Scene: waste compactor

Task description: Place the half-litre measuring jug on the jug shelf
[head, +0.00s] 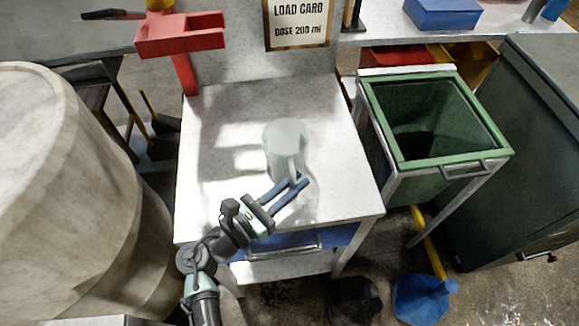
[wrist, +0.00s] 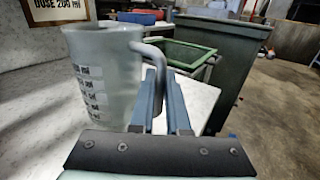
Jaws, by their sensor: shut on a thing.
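A translucent pale measuring jug (head: 284,149) is at the middle of the white worktop (head: 225,150) in the head view, upright. In the wrist view the jug (wrist: 100,75) fills the left side, with printed ml marks on its wall and its handle (wrist: 158,65) toward the right. My gripper (head: 299,181) reaches in from the front, and its blue fingers are shut on the jug's handle. The fingers also show in the wrist view (wrist: 163,88). I cannot tell whether the jug's base touches the worktop. I cannot make out which surface is the jug shelf.
A load card (head: 298,22) reading "DOSE 200 ml" stands behind the worktop. A red bracket (head: 180,36) rises at its back left corner. A green open bin (head: 435,115) stands to the right, and a large pale drum (head: 65,170) to the left. The worktop around the jug is clear.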

